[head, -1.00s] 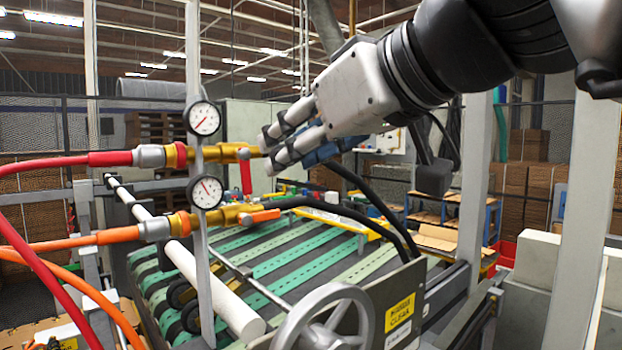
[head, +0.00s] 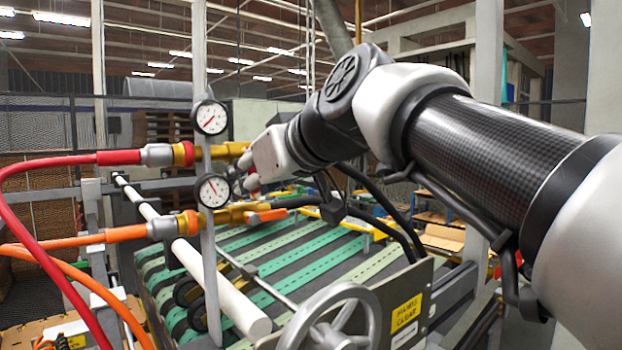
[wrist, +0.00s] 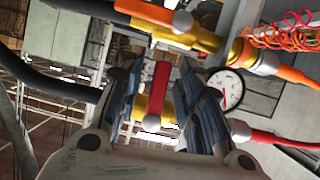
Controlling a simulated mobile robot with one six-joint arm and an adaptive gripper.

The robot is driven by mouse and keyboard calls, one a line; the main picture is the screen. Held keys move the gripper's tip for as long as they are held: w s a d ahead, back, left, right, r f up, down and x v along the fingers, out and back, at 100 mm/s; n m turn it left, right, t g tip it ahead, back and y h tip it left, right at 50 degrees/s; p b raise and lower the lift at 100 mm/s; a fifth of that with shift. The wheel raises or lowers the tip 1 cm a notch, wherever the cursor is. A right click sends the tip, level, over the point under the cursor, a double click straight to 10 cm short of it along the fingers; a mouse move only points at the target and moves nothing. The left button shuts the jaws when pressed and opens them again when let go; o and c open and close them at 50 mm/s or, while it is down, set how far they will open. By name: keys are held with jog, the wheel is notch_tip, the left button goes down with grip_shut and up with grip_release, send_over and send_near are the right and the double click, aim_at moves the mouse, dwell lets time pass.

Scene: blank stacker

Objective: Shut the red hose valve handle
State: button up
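The red valve handle (wrist: 160,88) is a short red bar on a brass valve (wrist: 140,108), which shows in the head view on the upper red hose line (head: 228,150). In the wrist view the handle lies between the two fingers of my gripper (wrist: 162,105), with a narrow gap seen on each side. My gripper (head: 242,172) is open and reaches in from the right, just below the upper valve. It hides the red handle in the head view.
A lower brass valve with an orange handle (head: 265,216) sits just below my gripper. Two gauges (head: 211,117) (head: 214,190) stand on a post at left. A black hose (head: 300,202) runs nearby. A handwheel (head: 335,320) is in front.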

jog(key=shift+c, duration=0.5)
grip_shut()
jog(key=shift+s+a+m, duration=0.1)
jog(key=shift+m, duration=0.2)
jog(key=shift+o, duration=0.5)
grip_release()
jog(key=shift+g, duration=0.3)
